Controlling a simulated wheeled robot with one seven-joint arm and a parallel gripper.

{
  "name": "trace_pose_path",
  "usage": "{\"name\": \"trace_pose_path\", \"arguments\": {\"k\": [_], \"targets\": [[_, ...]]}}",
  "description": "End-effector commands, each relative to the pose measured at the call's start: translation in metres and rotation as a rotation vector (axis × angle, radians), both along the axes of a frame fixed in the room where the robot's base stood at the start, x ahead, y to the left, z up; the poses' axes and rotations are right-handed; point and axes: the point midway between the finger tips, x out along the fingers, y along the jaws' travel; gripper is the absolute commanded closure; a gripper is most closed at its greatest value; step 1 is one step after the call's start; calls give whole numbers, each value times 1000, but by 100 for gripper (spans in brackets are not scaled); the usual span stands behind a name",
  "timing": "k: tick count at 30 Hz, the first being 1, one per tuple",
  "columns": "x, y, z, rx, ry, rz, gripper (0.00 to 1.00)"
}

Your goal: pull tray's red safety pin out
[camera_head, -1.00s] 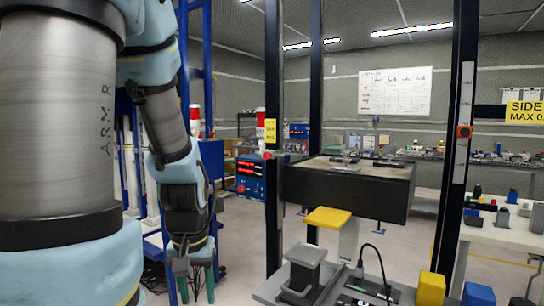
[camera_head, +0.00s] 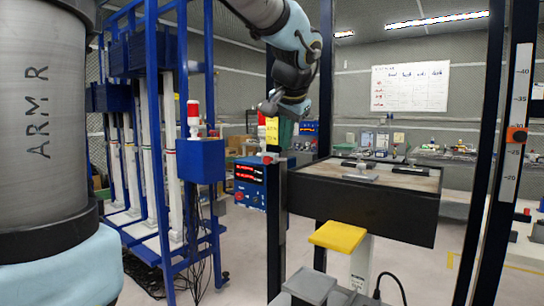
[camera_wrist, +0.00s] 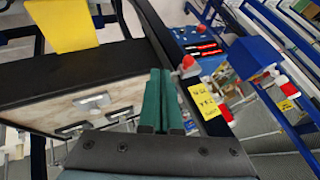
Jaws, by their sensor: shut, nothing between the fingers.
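The tray (camera_head: 350,212) is a dark box with a worn light top, between dark posts in the head view; part of it shows in the wrist view (camera_wrist: 105,58). What looks like the red safety pin (camera_head: 267,158) is a small red knob on the left post, below a yellow label (camera_head: 271,131). In the wrist view it seems to be the red piece (camera_wrist: 187,64) beside the label. My gripper (camera_wrist: 158,102) has green fingers, shut and empty. In the head view it is above the tray's left end, apart from the pin.
A yellow flap (camera_head: 338,236) sticks out in front of the tray. Metal handles lie on the tray top. A blue control box (camera_head: 250,182) and a blue rack (camera_head: 165,180) stand to the left. The right post (camera_head: 497,160) carries a scale.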

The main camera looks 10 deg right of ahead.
Motion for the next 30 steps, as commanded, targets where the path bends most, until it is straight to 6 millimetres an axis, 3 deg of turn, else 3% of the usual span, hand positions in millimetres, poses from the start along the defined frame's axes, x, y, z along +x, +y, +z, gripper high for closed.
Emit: {"name": "trace_pose_path", "arguments": {"k": [5,17,30], "targets": [[-1,-6,10,1,-19,-12,100],[4,-5,5,3,-16,-9,100],[55,-10,-58,5,-13,-8,100]]}}
